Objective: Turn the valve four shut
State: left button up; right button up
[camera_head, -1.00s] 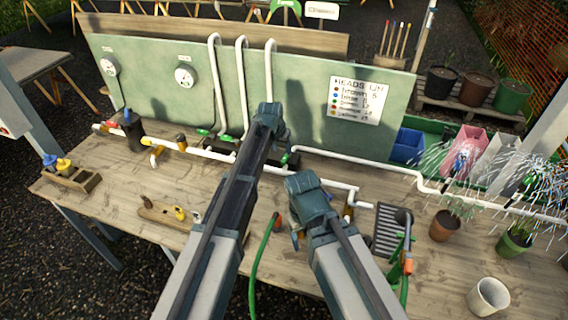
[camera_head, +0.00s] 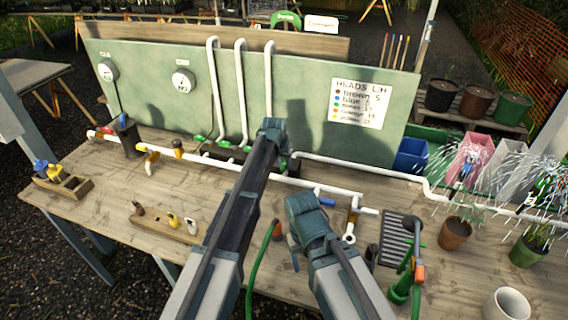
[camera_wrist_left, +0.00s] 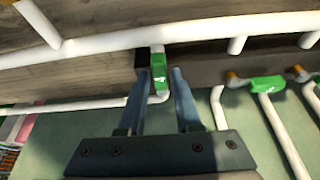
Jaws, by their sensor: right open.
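Green valve handles stand in a row at the foot of the green board. In the head view, one of them (camera_head: 222,142) shows left of my left arm, and my left gripper (camera_head: 272,132) covers the right end of the row. In the left wrist view, one green handle (camera_wrist_left: 159,72) with a white mark stands between the two fingers of my left gripper (camera_wrist_left: 160,84). The fingers are apart around it; I cannot tell whether they touch it. Two other green handles (camera_wrist_left: 267,84) lie to the right there. My right gripper (camera_head: 296,245) is low over the table, fingertips mostly hidden.
White pipes (camera_head: 340,164) run along the wooden table (camera_head: 120,190) and up the board (camera_head: 135,75). Sprinklers spray over pots (camera_head: 455,233) at right.

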pick_arm(q)
grip_shut()
dwell(1.1)
